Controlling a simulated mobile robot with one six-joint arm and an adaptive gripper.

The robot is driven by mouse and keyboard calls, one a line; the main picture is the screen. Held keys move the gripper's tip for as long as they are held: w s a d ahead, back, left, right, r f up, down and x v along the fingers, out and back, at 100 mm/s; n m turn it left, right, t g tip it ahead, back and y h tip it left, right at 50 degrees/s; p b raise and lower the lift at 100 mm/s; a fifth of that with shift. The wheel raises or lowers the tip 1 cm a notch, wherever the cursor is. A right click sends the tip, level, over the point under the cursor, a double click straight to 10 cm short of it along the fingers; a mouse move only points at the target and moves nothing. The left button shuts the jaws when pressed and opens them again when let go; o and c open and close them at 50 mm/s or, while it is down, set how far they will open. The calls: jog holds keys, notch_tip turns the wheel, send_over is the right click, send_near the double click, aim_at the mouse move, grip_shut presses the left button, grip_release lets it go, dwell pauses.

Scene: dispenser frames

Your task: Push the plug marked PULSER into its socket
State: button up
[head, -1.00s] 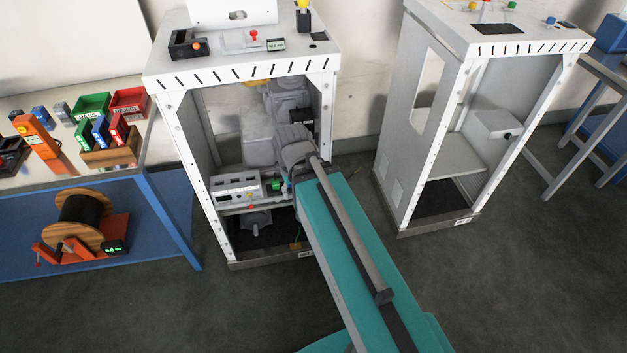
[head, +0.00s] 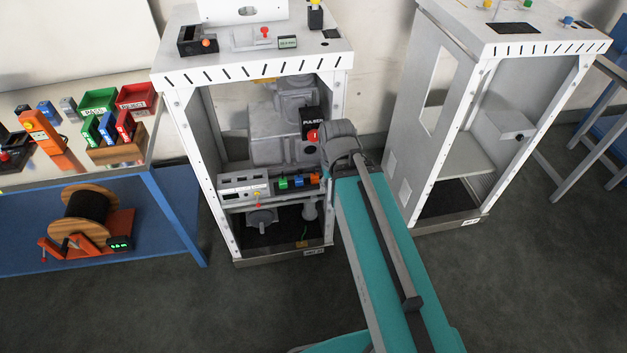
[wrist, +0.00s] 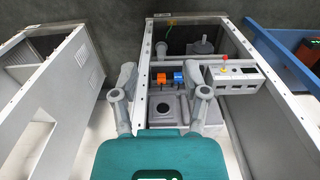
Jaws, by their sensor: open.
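A black plate lettered PULSER (head: 314,117) stands inside the left cabinet, with a red piece (head: 313,135) at its lower part. I cannot tell if the red piece is the plug or whether it is seated. A grey panel with a dark round opening (wrist: 160,111) shows in the wrist view. Green (head: 283,183), blue (head: 298,181) and orange (head: 314,179) blocks sit on the cabinet's shelf front; the orange and blue also show in the wrist view. My gripper (wrist: 164,86) is open and empty, its fingers spread apart.
The left cabinet's white posts (head: 205,175) frame its opening. A second white cabinet (head: 455,130) stands to the right.

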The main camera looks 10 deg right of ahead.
aim_at(315, 175)
jog(key=o, duration=0.3)
jog(key=shift+f, duration=0.2)
jog(key=w+f+t+b, duration=0.1)
jog(key=w+f+b, duration=0.4)
jog(key=f+b, duration=0.3)
jog(key=w+f+t+b, duration=0.2)
jog(key=w+f+b, duration=0.3)
jog(key=f+b, duration=0.3)
jog(key=w+d+f+t+b, duration=0.1)
jog(key=w+f+b, duration=0.4)
jog(key=f+b, duration=0.3)
jog(key=shift+f+t+b, duration=0.25)
jog(key=shift+t+b, duration=0.05)
jog(key=shift+b, duration=0.85)
jog(key=shift+w, duration=0.1)
jog(key=shift+w, duration=5.95)
jog(key=shift+f, duration=0.1)
jog(key=shift+b+x, duration=2.35)
jog(key=shift+x, duration=0.05)
